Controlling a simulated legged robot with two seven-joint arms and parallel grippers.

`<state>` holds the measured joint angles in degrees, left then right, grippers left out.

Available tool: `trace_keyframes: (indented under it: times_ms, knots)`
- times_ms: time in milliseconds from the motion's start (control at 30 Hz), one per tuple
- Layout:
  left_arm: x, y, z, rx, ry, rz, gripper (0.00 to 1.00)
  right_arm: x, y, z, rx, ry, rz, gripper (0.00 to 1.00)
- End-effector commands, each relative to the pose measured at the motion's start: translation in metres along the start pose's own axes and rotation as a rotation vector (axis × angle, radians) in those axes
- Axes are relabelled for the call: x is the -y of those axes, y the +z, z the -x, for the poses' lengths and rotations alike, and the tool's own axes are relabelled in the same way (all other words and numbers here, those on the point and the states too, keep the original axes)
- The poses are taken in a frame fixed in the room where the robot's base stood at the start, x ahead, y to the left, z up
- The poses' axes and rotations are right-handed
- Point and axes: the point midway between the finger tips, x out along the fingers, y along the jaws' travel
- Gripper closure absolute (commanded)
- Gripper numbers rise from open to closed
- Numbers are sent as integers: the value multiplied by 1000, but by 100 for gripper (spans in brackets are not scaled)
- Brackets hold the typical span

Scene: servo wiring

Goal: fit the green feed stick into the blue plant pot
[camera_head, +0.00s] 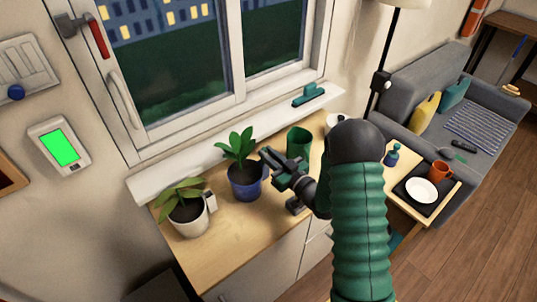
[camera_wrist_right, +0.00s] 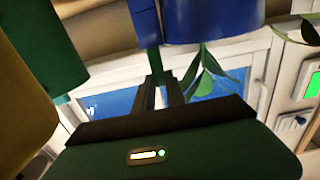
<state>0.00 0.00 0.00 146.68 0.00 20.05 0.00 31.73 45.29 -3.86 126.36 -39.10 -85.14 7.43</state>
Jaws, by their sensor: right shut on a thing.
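The blue plant pot (camera_head: 245,188) stands upright on the wooden counter with a leafy plant in it. In the right wrist view the pot (camera_wrist_right: 210,22) shows upside down at the top, with a narrow blue block (camera_wrist_right: 145,22) beside it. My right gripper (camera_head: 270,158) is just right of the pot, near rim height. In the wrist view its dark fingers (camera_wrist_right: 161,92) are shut on the green feed stick (camera_wrist_right: 153,58), which reaches toward the blue block. I cannot tell whether its end is inside or only against the block. My left gripper is not in view.
A white pot (camera_head: 190,217) with a plant stands left of the blue one. A green container (camera_head: 299,141) stands close behind my right gripper. The window sill (camera_head: 180,172) runs behind. The front left of the counter (camera_head: 210,255) is clear.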

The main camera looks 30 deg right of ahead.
Motion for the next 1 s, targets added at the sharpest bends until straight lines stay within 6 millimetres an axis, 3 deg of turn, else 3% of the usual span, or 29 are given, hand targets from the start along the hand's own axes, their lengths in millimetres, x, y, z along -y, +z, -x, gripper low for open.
trace_keyframes:
  times_ms: [433, 467, 633, 1000]
  knots:
    - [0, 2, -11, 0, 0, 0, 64, 0, 12, 0, 0, 0, 0, 100]
    - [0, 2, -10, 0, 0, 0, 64, 0, 12, 0, 0, 0, 0, 83]
    - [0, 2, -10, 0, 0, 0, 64, 0, 11, 0, 0, 0, 0, 61]
    - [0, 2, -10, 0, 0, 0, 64, 0, 12, 4, 2, 1, 0, 59]
